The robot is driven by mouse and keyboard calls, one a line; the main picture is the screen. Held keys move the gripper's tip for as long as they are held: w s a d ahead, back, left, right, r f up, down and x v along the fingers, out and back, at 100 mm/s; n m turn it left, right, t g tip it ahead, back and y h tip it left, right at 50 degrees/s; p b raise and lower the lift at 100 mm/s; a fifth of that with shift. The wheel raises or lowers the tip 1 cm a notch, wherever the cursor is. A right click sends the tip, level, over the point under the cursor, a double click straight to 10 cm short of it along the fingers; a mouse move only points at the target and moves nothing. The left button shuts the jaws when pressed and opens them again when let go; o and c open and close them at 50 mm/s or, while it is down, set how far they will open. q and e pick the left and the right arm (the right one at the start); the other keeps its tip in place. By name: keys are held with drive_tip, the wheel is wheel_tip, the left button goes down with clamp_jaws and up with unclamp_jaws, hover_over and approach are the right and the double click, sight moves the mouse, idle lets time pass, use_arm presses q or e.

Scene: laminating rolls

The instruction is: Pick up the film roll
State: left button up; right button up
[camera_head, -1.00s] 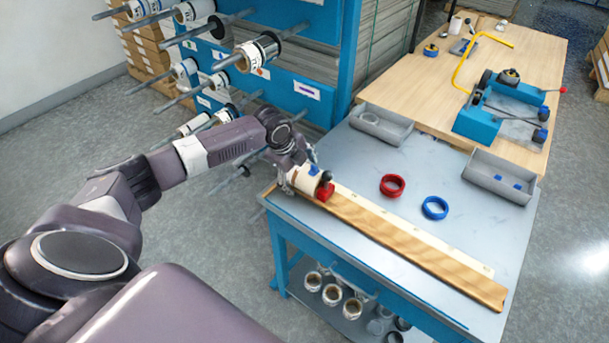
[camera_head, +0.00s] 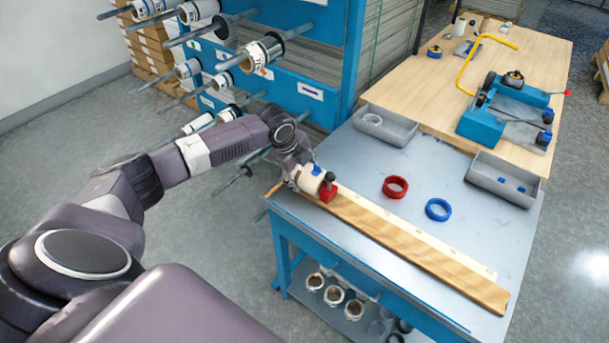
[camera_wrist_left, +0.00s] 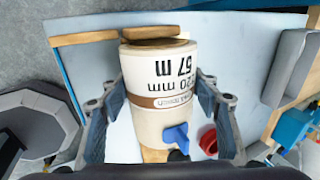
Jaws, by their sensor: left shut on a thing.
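The film roll (camera_head: 311,180) is a cream cylinder with a blue tab. It lies at the left end of the wooden strip on the grey-topped table. In the left wrist view the film roll (camera_wrist_left: 165,75) shows black print, a brown band and a wooden piece at its far end. My left gripper (camera_head: 299,176) is shut on it. In the wrist view the fingers of my left gripper (camera_wrist_left: 160,104) flank the roll on both sides. I cannot tell whether the roll is clear of the table. My right gripper is not in view.
A red block (camera_head: 328,193) is beside the roll. A wooden strip (camera_head: 420,252) runs along the table's front edge. A red ring (camera_head: 395,187) and a blue ring (camera_head: 438,209) lie mid-table, with grey trays (camera_head: 503,180) behind. A blue rack (camera_head: 300,93) with protruding rods stands left.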

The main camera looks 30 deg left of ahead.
use_arm(q)
wheel_tip(320, 180, up, 20)
drive_tip(key=b, duration=0.2)
drive_tip(key=s+d+f+n+y, duration=0.15)
drive_tip(key=s+d+n, duration=0.25)
drive_tip(key=d, duration=0.6)
drive_tip(key=s+d+n+y, duration=0.2)
drive_tip(key=s+d+n, duration=0.15)
drive_tip(key=d, duration=0.75)
drive_tip(key=s+a+f+n+g+y, duration=0.1)
drive_tip(key=s+f+n+g, duration=0.1)
drive_tip(key=s+n, duration=0.5)
drive_tip(key=s+f+n+g+y, duration=0.1)
drive_tip(key=s+f+n+g, duration=0.1)
drive_tip(key=s+n, duration=0.5)
drive_tip(key=s+d+f, duration=0.3)
drive_tip(key=s+f, duration=0.4)
drive_tip(key=s+d+f+m, duration=0.1)
drive_tip(key=s+d+f, duration=0.3)
drive_tip(key=s+f, duration=0.3)
drive_tip(key=s+d+f+m+b, duration=0.1)
drive_tip(key=s+d+f, duration=0.3)
drive_tip(key=s+f, duration=0.4)
drive_tip(key=shift+s, duration=0.4)
drive_tip(key=shift+w+r+m+h, duration=0.1)
drive_tip(key=shift+m+h, duration=0.15)
